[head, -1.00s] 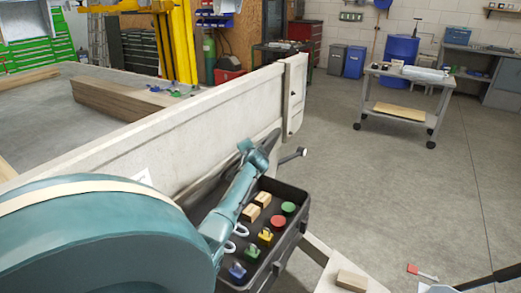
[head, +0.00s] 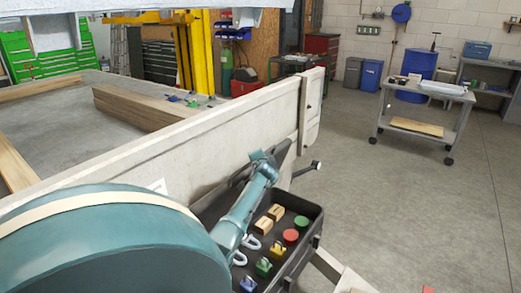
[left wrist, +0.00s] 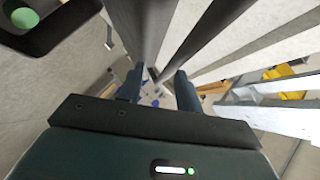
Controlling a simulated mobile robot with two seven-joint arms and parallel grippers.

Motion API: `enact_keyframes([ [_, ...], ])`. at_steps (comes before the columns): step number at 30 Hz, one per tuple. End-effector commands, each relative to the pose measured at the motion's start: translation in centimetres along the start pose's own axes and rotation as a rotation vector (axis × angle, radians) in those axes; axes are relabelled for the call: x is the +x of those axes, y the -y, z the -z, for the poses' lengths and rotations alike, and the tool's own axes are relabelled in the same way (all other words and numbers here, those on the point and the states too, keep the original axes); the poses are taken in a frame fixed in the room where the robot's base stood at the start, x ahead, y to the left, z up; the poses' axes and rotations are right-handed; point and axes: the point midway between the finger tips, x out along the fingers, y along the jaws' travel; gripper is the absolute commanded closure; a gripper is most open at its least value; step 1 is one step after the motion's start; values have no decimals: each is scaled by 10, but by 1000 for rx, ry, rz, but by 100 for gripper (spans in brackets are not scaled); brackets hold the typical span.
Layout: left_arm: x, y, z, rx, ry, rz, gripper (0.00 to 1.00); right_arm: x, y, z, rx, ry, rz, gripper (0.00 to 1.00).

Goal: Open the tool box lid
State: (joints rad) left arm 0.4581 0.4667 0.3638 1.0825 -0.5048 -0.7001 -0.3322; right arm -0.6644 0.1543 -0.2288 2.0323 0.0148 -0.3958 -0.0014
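The tool box (head: 300,250) is a black open-topped box at the bottom centre of the head view, beside the pale trailer side wall. Its dark lid (head: 283,153) stands raised at the wall side, partly hidden by my left arm. Inside lie wooden blocks, red and green round pieces, and yellow, green and blue pieces. My left gripper (head: 264,163) is at the raised lid's upper part; contact cannot be made out. In the left wrist view the left gripper (left wrist: 158,88) has its fingers apart, with dark bars or panel edges beyond and between them. My right gripper is not in view.
The trailer side wall (head: 150,155) runs diagonally behind the box, with a post (head: 311,108) at its end. A wheeled cart (head: 423,125) stands at the right. The floor between is clear.

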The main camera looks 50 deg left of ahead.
Motion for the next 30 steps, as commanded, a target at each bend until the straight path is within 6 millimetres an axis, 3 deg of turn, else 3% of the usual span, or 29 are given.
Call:
enact_keyframes([
  [11,-14,-1,0,1,0,-1,66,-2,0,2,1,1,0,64],
  [30,-119,-1,0,0,-2,-1,66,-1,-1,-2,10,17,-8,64],
])
